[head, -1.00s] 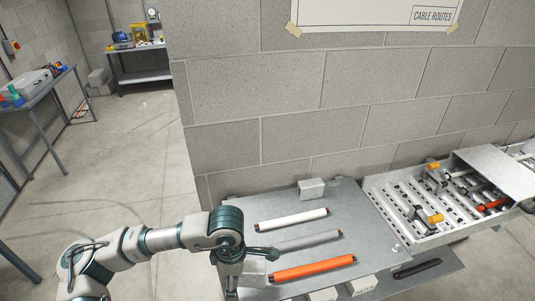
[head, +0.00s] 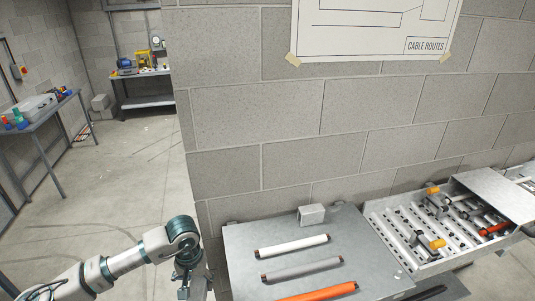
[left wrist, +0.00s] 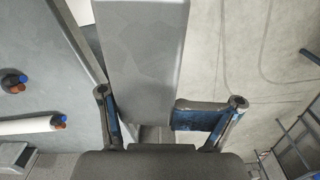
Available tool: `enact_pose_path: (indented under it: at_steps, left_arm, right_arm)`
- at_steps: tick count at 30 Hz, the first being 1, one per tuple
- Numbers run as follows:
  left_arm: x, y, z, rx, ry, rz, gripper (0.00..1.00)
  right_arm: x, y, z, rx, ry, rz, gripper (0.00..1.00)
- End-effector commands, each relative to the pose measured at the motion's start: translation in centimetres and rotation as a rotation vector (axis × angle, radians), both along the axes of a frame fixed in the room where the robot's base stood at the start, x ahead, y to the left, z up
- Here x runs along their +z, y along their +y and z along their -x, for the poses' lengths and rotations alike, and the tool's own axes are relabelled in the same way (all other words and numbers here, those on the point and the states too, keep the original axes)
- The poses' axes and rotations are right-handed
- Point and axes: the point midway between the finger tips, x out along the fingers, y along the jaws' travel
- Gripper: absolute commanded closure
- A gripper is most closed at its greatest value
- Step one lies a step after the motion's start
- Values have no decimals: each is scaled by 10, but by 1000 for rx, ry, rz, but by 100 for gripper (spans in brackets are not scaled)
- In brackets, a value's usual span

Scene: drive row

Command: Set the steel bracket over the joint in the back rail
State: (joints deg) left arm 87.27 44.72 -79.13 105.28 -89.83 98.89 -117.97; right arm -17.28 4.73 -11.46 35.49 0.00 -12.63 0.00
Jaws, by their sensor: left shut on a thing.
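My left gripper (head: 188,288) is low in the head view, just left of the grey table, with its fingertips near the bottom edge. In the left wrist view its two fingers (left wrist: 165,118) are shut on a wide grey piece with a mottled metal look (left wrist: 142,60). I cannot tell for sure that this piece is the steel bracket. A small hollow grey metal block (head: 312,215) sits at the back edge of the table. No joint in a back rail shows clearly. My right gripper is not in view.
The table (head: 240,262) bears a white rod (head: 293,246), a grey rod (head: 302,268) and an orange rod (head: 318,292). A slotted metal tray (head: 405,262) with tools stands at the right. A block wall (head: 280,120) rises behind. Open floor (head: 90,190) lies to the left.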

Motion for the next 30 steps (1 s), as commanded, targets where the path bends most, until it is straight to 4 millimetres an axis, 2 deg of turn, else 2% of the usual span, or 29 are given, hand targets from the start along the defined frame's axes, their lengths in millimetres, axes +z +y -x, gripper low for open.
enact_pose_path:
  at_steps: [2,6,9,12,20,22,25,30]
  left_arm:
    - [-15,2,-1,-21,7,-1,79]
    - [-59,0,-1,-29,10,-2,79]
    - [-82,1,-1,-30,5,-2,79]
    - [-93,1,0,-30,3,-1,79]
    - [-94,1,0,-30,2,0,79]
    - [-103,1,1,-30,5,0,79]
    - [-134,0,7,-31,11,3,79]
    - [-200,-1,25,-30,11,5,79]
  right_arm:
    - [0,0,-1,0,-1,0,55]
    - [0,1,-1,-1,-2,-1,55]
    - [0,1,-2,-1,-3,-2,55]
    - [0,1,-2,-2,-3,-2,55]
    - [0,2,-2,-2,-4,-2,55]
    - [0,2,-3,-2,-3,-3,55]
    - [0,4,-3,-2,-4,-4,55]
    - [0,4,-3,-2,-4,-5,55]
